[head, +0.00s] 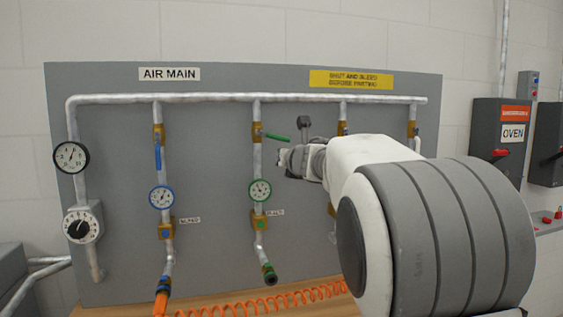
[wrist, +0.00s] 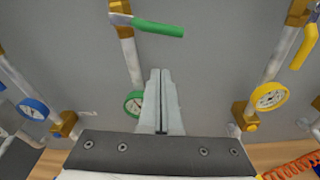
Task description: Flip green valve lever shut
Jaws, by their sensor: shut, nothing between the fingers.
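The green valve lever (head: 277,138) sticks out to the right from its brass valve (head: 257,134) on the second drop pipe from the left, across the pipe. In the wrist view the green lever (wrist: 158,29) lies near the top, beyond my fingertips. My gripper (head: 283,157) is just below and right of the lever's free end in the head view. In the wrist view my gripper (wrist: 160,72) has its two fingers together with nothing between them. It appears apart from the lever.
A green gauge (head: 260,190) sits below the valve. The blue lever (head: 157,157) to the left hangs along its pipe. A yellow lever (wrist: 305,47) and yellow gauge (wrist: 269,96) are on the right in the wrist view. An orange coiled hose (head: 270,303) runs below.

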